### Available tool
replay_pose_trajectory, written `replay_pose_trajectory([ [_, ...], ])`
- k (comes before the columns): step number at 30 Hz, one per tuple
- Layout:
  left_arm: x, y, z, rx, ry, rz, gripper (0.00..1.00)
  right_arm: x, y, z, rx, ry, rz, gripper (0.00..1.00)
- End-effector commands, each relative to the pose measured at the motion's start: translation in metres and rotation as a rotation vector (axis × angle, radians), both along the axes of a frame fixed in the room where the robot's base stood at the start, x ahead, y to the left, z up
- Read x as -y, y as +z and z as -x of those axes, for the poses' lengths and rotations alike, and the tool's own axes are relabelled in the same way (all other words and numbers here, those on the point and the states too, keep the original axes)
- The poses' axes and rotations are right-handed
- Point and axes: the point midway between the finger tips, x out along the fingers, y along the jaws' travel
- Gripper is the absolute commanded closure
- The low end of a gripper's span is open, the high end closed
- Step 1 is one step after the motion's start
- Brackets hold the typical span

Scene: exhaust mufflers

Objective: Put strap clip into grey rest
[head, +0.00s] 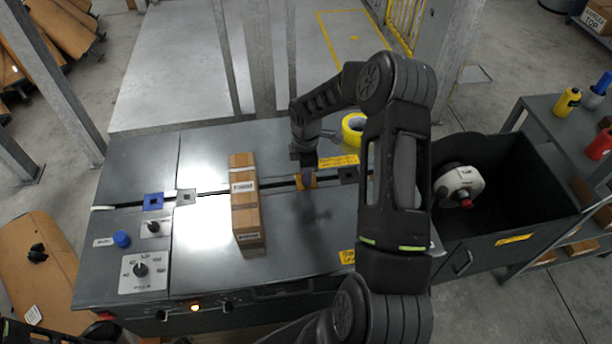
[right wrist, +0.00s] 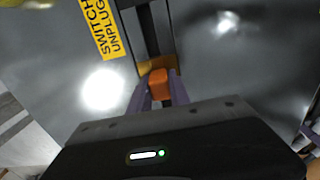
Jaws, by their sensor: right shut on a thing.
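The strap clip (right wrist: 158,84) is a small orange block in the right wrist view. My right gripper (right wrist: 158,100) is shut on it, with purple fingers on both sides. In the head view my right gripper (head: 305,177) points down at the slot, right of the cardboard box. A yellow-orange square piece (head: 310,182) lies right at the fingertips; I cannot tell whether the clip is in it or just above it. The grey rest (head: 186,197) is a small square block with a dark centre, on the slot left of the box. My left gripper is not in view.
A tall cardboard box (head: 246,205) lies across the slot between my gripper and the grey rest. A blue square block (head: 153,201) is beside the grey rest. A yellow tape roll (head: 352,128) is at the back, and a black bin (head: 540,220) at the right.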

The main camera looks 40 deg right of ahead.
Motion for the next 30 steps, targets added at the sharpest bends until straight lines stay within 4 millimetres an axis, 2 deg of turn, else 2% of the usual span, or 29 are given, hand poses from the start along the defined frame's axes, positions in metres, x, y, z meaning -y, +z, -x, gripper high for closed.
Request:
replay_pose_trajectory([
  [11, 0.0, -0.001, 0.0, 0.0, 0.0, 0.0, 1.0, 0.0, 0.005, -0.001, 0.002, 0.0, 0.001, 1.0],
  [17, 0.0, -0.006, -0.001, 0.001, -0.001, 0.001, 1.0, 0.0, 0.032, -0.001, 0.004, 0.0, 0.002, 1.0],
  [24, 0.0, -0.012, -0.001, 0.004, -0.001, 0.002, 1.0, 0.0, 0.077, -0.001, 0.004, 0.0, 0.002, 1.0],
  [30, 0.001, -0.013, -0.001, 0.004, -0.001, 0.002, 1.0, 0.0, 0.098, 0.0, 0.002, 0.0, 0.001, 1.0],
])
